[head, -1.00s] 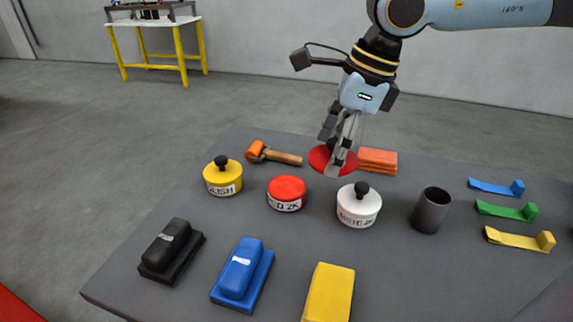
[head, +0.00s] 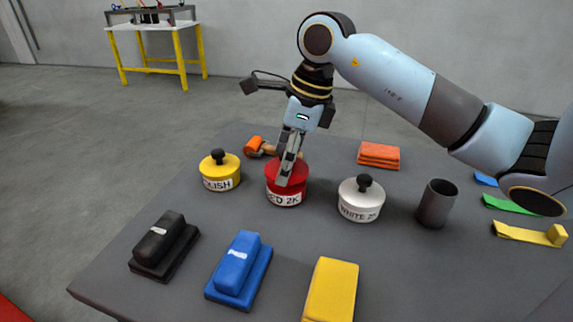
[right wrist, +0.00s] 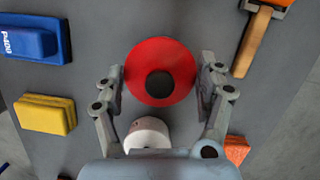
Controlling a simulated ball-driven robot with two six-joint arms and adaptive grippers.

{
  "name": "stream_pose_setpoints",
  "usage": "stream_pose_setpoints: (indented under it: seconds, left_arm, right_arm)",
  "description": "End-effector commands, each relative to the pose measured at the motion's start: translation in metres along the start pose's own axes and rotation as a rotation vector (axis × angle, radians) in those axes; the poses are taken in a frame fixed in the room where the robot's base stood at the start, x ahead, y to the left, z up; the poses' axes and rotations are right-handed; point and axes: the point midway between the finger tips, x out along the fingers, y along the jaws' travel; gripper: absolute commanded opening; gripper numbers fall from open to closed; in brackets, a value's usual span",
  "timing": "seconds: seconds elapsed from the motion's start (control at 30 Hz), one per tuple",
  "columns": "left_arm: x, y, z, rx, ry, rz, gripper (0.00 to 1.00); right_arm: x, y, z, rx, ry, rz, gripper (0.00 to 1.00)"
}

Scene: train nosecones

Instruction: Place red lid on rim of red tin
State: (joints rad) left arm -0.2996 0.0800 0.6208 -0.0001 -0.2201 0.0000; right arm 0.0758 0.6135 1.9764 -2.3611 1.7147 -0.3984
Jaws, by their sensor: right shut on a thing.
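The red lid (right wrist: 136,72), a round disc with a dark knob, is held by my right gripper (head: 283,180). The gripper's fingers stand on either side of the lid in the right wrist view (right wrist: 161,82). The red tin (head: 272,196), labelled RED 2K, stands upright on the table directly under the lid. In the head view lid and tin merge into one red shape; I cannot tell whether the lid touches the rim or is slightly above it. The fingers hide part of the lid and tin front. My left gripper is not in view.
A yellow tin (head: 221,181) stands left of the red tin and a white tin (head: 361,205) to its right. A dark cup (head: 436,204), orange cloths (head: 379,155) and sanding blocks (head: 238,268) are farther off.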

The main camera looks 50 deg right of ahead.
Motion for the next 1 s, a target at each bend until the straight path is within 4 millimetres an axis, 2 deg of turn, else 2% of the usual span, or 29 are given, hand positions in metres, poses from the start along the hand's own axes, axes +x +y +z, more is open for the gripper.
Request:
stream_pose_setpoints:
  seconds: [0.13,0.47,0.5,0.67,1.0]
  left_arm:
    - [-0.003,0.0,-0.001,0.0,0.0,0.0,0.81]
    - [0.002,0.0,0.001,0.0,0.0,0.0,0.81]
    - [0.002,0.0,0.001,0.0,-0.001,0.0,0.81]
    - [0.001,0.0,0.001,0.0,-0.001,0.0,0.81]
    - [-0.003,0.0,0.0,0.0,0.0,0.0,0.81]
  right_arm:
    - [0.017,0.001,-0.005,0.001,0.0,0.002,0.4]
    - [0.021,0.0,-0.006,0.0,-0.001,0.0,0.4]
    - [0.021,0.0,-0.006,0.0,0.0,0.0,0.74]
    - [0.019,0.0,-0.005,0.0,-0.001,0.0,0.95]
    - [0.016,0.0,-0.005,0.0,-0.001,0.0,0.95]
